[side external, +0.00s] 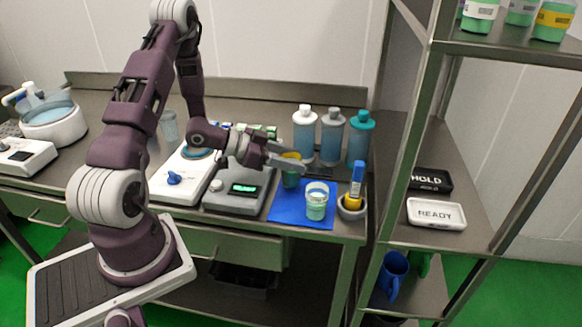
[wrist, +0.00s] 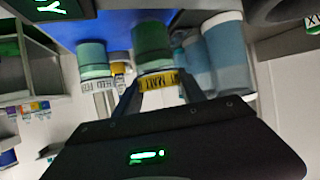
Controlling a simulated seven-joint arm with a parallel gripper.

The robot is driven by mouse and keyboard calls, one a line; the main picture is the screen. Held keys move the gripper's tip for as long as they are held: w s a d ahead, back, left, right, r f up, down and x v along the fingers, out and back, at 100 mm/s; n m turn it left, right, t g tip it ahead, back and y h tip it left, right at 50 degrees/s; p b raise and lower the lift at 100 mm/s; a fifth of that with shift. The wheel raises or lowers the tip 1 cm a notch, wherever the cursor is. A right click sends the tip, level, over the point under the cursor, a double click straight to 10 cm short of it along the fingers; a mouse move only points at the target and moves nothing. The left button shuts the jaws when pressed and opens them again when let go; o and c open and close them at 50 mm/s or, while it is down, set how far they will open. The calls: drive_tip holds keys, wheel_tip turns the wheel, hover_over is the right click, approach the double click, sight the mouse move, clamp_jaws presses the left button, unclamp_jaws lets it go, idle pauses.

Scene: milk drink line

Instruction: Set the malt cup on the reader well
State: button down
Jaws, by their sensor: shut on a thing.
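The malt cup (wrist: 152,42), green with a yellow label, is between my fingers in the wrist view. My gripper (wrist: 160,84) is shut on it at the label. In the side view my gripper (side external: 288,161) reaches in from the left, and the malt cup (side external: 290,180) is partly hidden by it, over the back of the blue mat (side external: 285,216). I cannot tell whether its base touches the mat. A grey device with a green display (side external: 243,188) stands left of the mat and looks like the reader; I cannot make out its well for certain.
A white-labelled green cup (side external: 317,205) stands on the mat, close beside the held cup. Several bottles (side external: 331,138) stand behind. A pot with a blue-and-yellow tool (side external: 352,205) is at the right. A white device with a blue knob (side external: 173,178) stands left of the grey one.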

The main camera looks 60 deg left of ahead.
wheel_tip(320, 180, up, 8)
drive_tip(key=s+a+r+n+t+y, duration=0.1)
drive_tip(key=s+a+n+y, duration=0.1)
drive_tip(key=a, duration=0.5)
drive_tip(key=s+a+n+y, duration=0.2)
drive_tip(key=a+n+y, duration=0.1)
drive_tip(key=a, duration=0.4)
drive_tip(key=shift+m, duration=0.3)
drive_tip(key=shift+s+a+f, duration=0.15)
drive_tip(key=shift+f, duration=2.55)
drive_tip(key=shift+f, duration=0.6)
drive_tip(key=c, duration=1)
unclamp_jaws()
drive_tip(key=shift+o, duration=0.2)
drive_tip(key=shift+s, duration=0.15)
drive_tip(key=v, duration=1)
drive_tip(key=shift+s+r, duration=0.2)
drive_tip(key=shift+s, duration=0.15)
